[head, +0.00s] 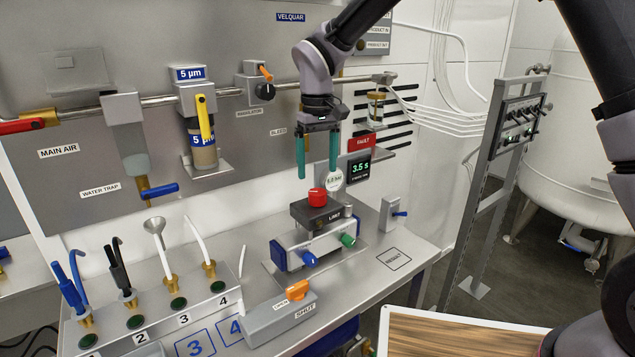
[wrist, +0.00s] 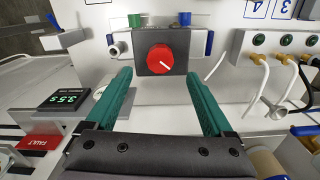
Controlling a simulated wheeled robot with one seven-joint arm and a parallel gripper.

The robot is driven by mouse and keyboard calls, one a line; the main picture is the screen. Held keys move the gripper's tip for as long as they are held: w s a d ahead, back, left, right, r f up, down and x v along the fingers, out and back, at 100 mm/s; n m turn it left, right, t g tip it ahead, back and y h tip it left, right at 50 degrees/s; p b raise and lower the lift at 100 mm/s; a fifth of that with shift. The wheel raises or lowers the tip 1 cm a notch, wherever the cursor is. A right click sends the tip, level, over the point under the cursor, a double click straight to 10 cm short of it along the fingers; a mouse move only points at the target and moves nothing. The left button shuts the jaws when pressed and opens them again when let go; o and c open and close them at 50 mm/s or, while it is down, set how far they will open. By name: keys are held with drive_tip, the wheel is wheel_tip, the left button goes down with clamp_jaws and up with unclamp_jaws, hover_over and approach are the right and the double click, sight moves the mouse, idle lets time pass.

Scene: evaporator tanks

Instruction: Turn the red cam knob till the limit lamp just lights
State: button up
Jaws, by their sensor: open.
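The red cam knob (head: 317,197) sits on top of a dark box marked LIMIT (head: 322,214) on the bench. In the wrist view the knob (wrist: 160,58) is round, with a white pointer line toward the lower right. My gripper (head: 317,174) is above the knob, its two green fingers pointing down, open and empty. In the wrist view the fingers (wrist: 161,82) are spread wider than the knob, which lies ahead between them, apart from both. A small grey part (head: 347,211) sits at the box's right side. I cannot make out a lit limit lamp.
A display reading 3.5 s (head: 359,170) and a red FAULT sign (head: 361,142) stand close right of my gripper. Blue (head: 310,261) and green (head: 347,240) knobs sit on the unit's front. An orange-handled SHUT block (head: 283,314) is at front left.

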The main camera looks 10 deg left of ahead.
sight(318, 192)
drive_tip(key=shift+r, duration=2.25)
drive_tip(key=d+r+m+t+y, duration=0.1)
drive_tip(key=d+r+m, duration=0.1)
drive_tip(key=d+r, duration=0.45)
drive_tip(key=w+d+r+m+t, duration=0.1)
drive_tip(key=d+r+m, duration=0.15)
drive_tip(key=d, duration=0.65)
drive_tip(key=d+r+m+t+y, duration=0.1)
drive_tip(key=d+r, duration=0.4)
drive_tip(key=d, duration=0.3)
drive_tip(key=s+d+r+m+t, duration=0.1)
drive_tip(key=s+d+m+t, duration=0.1)
drive_tip(key=s+d, duration=0.4)
drive_tip(key=s+d+r+m+t, duration=0.1)
drive_tip(key=s+d+m, duration=0.4)
drive_tip(key=d, duration=0.7)
drive_tip(key=shift+s+d+t, duration=0.15)
drive_tip(key=shift+s+t, duration=0.45)
drive_tip(key=shift+s, duration=0.15)
